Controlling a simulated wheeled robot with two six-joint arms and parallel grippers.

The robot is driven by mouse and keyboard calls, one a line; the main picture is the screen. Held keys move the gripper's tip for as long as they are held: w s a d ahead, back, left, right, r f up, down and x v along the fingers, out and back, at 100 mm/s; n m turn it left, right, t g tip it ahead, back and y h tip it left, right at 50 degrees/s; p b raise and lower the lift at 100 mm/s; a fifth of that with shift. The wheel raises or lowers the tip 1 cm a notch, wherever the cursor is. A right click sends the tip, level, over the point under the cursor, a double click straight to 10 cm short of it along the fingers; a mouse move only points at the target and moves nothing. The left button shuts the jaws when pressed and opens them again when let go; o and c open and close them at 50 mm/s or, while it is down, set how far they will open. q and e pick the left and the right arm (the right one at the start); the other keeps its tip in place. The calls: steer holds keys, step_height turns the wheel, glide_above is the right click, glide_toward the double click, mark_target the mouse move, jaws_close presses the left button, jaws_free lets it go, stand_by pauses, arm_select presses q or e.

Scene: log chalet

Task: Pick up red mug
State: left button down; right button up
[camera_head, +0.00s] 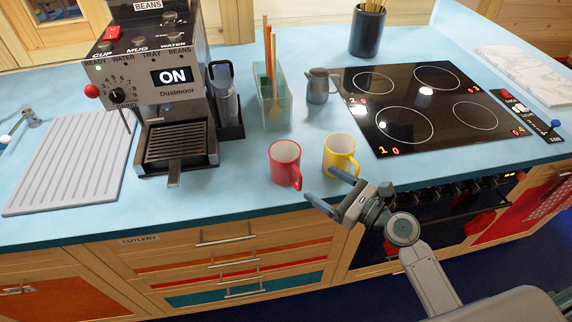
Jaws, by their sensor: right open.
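A red mug (284,164) stands upright on the light blue counter, its handle facing the front right. A yellow mug (340,154) stands just to its right, apart from it, with its handle towards the front right. My right gripper (325,188) is open and empty at the counter's front edge, in front of the two mugs. Its fingers point left and back, with the far finger close to the front of the yellow mug; I cannot tell whether they touch. The red mug lies a little left of and behind the fingertips. My left gripper is not in view.
A coffee machine (155,75) stands on the left, beside a ribbed drainboard (72,160). A clear utensil holder (275,98) and a metal jug (318,87) are behind the mugs. A black hob (428,105) lies to the right. Counter space left of the red mug is clear.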

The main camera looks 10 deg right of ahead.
mark_target(294, 166)
steer(key=p+x, duration=0.1)
steer(key=x, duration=0.4)
steer(key=shift+a, duration=0.1)
steer(key=p+x, duration=0.2)
steer(key=x, duration=0.2)
steer(key=shift+w+r, duration=0.1)
steer(key=shift+w, duration=0.05)
steer(key=shift+w+a, duration=0.35)
steer(key=shift+w, duration=0.1)
steer(key=shift+s+d, duration=0.1)
steer(key=shift+c, duration=1.3)
steer(key=c, duration=0.7)
